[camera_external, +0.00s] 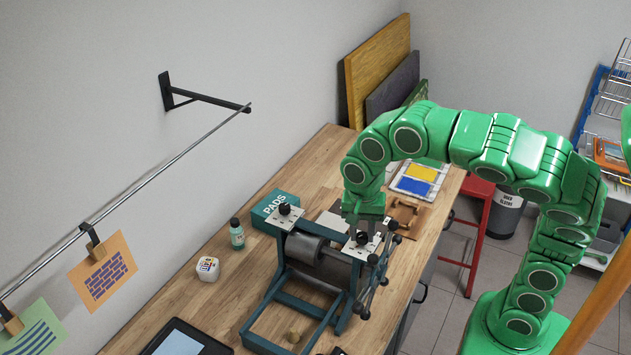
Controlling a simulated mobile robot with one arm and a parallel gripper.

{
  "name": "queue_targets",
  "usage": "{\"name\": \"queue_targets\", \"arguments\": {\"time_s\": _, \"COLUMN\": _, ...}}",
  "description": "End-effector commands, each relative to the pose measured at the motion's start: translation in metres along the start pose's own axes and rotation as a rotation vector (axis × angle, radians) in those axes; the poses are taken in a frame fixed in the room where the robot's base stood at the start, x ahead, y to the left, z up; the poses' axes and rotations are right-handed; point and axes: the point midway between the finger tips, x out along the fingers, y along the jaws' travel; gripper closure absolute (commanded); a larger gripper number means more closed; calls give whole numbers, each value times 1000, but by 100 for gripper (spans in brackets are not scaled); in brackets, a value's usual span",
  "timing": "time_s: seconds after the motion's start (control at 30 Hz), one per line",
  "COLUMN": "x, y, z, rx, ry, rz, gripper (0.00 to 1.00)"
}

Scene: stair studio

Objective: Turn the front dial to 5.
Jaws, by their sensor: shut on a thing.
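A small etching press (318,258) with a dark teal frame and a grey roller stands on the wooden bench. It has two black dials on pale plates. The front dial (362,239) sits on the right-hand plate, below my gripper. The other dial (284,209) sits on the left-hand plate, clear of my arm. My gripper (362,230) points down and is shut on the front dial. The fingers partly hide the dial. The numbers on the plate are too small to read, so the dial's setting cannot be told.
A spoked handwheel (371,285) sticks out on the press's right side. A teal PADS box (275,208), a small bottle (237,234) and a white pot (208,268) stand left of the press. A red stool (477,215) stands beyond the bench.

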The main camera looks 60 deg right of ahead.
Motion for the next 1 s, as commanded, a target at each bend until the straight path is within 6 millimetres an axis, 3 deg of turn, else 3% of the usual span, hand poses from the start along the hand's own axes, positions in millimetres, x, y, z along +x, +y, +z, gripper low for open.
{"name": "queue_targets", "arguments": {"time_s": 0.67, "x": 1, "y": 0, "z": 1, "rx": 62, "ry": -5, "rz": 1, "gripper": 99}}
{"name": "queue_targets", "arguments": {"time_s": 0.7, "x": 1, "y": 0, "z": 1, "rx": 62, "ry": -6, "rz": 1, "gripper": 66}}
{"name": "queue_targets", "arguments": {"time_s": 0.87, "x": 0, "y": 0, "z": 1, "rx": 62, "ry": -5, "rz": 1, "gripper": 43}}
{"name": "queue_targets", "arguments": {"time_s": 1.0, "x": 0, "y": 0, "z": 0, "rx": 62, "ry": -4, "rz": 0, "gripper": 43}}
